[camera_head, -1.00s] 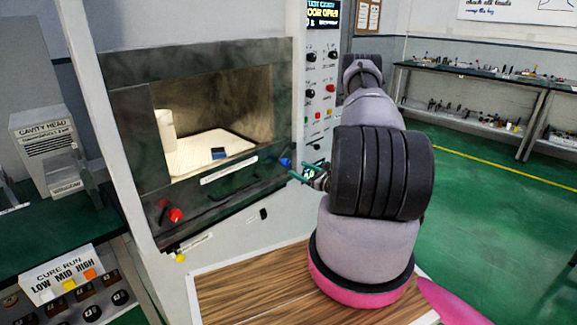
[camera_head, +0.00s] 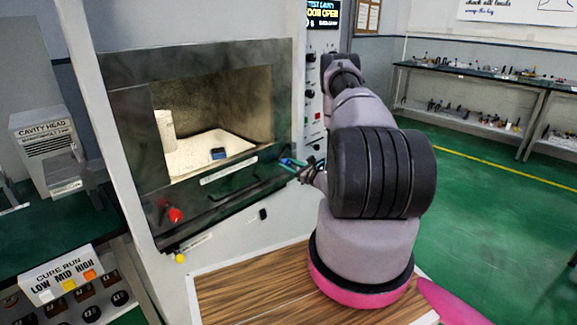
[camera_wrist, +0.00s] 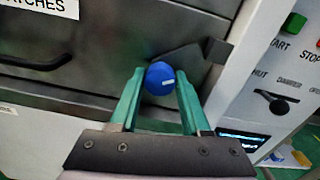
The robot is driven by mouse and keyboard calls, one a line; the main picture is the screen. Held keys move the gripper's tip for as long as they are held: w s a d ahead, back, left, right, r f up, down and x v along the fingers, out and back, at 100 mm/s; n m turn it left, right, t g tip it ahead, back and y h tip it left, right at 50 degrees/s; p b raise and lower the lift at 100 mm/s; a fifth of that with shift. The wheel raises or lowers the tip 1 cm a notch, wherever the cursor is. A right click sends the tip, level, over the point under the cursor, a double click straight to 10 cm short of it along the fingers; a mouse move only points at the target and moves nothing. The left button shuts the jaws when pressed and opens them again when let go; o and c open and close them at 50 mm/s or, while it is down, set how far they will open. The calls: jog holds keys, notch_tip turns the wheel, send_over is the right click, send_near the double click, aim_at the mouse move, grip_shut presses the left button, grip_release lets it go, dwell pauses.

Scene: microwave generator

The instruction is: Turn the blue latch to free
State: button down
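The blue latch (camera_wrist: 160,79) is a round blue knob on the dark door front, with a dark bar running right from it. In the head view, the latch (camera_head: 284,161) is at the door's right edge, partly covered by my fingers. My gripper (camera_wrist: 161,75) has its green fingers on either side of the blue knob, apart from each other. Whether the fingers press on the knob cannot be told. In the head view, my gripper (camera_head: 290,163) reaches in from the right to the latch.
A dark block (camera_wrist: 217,50) sits right of the latch, beside the control panel (camera_wrist: 280,80). A red knob (camera_head: 175,215) is at the door's lower left. A dark-blue object (camera_head: 218,153) lies inside the chamber. A wooden surface (camera_head: 240,292) is below.

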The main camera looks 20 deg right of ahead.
jog(key=shift+m, duration=0.3)
jog(key=m, duration=0.3)
jog(key=shift+m, duration=0.3)
jog(key=m, duration=0.9)
jog(key=shift+d, duration=0.1)
jog(key=m, duration=0.4)
jog(key=shift+f+m, duration=0.15)
jog(key=shift+m, duration=0.15)
jog(key=shift+s, duration=0.1)
jog(key=shift+c, duration=1.8)
grip_release()
